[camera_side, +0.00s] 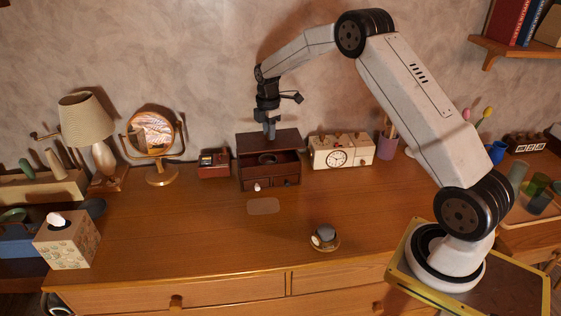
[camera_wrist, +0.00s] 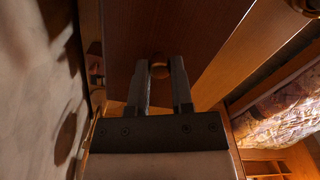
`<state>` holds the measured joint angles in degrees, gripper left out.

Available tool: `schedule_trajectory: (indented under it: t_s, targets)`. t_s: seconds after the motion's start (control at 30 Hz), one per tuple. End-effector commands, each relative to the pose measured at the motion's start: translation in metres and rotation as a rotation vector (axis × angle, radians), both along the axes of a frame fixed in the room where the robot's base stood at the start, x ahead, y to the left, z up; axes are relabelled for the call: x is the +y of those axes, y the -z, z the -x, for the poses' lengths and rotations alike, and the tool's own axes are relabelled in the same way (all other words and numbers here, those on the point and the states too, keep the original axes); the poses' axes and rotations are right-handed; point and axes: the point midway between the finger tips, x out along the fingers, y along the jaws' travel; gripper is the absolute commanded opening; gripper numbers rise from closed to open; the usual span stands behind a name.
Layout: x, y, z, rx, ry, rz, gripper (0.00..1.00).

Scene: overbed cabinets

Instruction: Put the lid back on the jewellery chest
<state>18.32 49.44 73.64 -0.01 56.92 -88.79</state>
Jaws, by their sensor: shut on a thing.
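The jewellery chest (camera_side: 270,185) is a dark brown wooden box on the dresser, with small knobs on its front; a dark ring-shaped thing shows in its upper part. The lid (camera_side: 285,140) is a flat brown panel at the top rear of the chest. In the wrist view the lid (camera_wrist: 200,30) fills the upper middle, with a small round knob (camera_wrist: 159,69) on it. My gripper (camera_side: 270,135) points down over the chest and is shut on the knob; its fingers (camera_wrist: 159,63) stand either side. I cannot tell whether the lid touches the chest.
A red box (camera_side: 213,164) and a mirror (camera_side: 152,135) stand left of the chest. A cream clock box (camera_side: 350,153) stands close on its right. A small round dish (camera_side: 325,240) and a flat tan mat (camera_side: 263,206) lie in front. The wall is close behind.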

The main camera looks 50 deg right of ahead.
Motion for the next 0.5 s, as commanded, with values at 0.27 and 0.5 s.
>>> schedule_trajectory:
  t_s: [0.27, 0.5]
  targets:
    - [-0.013, -0.004, -0.017, -0.001, -0.005, 0.0, 0.0]
    - [-0.015, -0.005, -0.019, -0.001, -0.006, 0.0, 0.0]
